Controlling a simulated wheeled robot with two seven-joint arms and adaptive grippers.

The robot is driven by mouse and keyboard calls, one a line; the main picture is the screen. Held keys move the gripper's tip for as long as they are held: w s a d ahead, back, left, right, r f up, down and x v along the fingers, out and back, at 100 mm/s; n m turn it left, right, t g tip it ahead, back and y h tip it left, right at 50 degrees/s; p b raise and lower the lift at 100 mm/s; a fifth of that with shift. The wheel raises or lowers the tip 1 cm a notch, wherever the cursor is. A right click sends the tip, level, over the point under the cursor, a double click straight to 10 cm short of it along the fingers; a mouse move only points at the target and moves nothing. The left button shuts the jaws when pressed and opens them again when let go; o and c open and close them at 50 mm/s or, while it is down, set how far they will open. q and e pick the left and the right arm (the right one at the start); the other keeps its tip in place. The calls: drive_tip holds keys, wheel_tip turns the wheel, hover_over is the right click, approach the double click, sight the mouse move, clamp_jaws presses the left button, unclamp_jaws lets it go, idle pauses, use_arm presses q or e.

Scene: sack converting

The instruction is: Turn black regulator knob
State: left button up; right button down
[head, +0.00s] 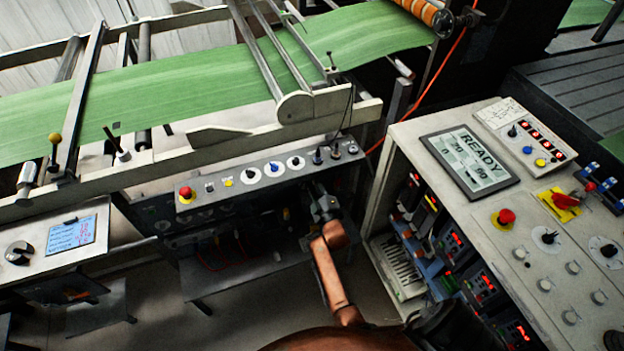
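Several black knobs show, and I cannot tell which is the regulator knob. A large black knob (18,252) is on the left panel beside a small blue display (72,234). Small dark knobs (335,151) stand at the right end of the middle control panel. More black knobs are on the right console, one on a white dial (547,238) and another (608,250) near the right edge. My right gripper (322,198), on a copper-coloured arm, is just below the right end of the middle panel. Its fingers are too small and dark to read. My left gripper is out of view.
The middle panel (238,183) also has a red button (186,192) and white dials. A green web (180,85) runs over rollers and rails behind it. The right console (480,235) has a READY screen (469,161) and a red stop button (506,217). Floor shows below.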

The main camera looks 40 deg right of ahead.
drive_tip(key=shift+f, duration=0.15)
idle(0.3)
drive_tip(key=c, duration=1.6)
unclamp_jaws()
drive_tip(key=shift+s, duration=0.15)
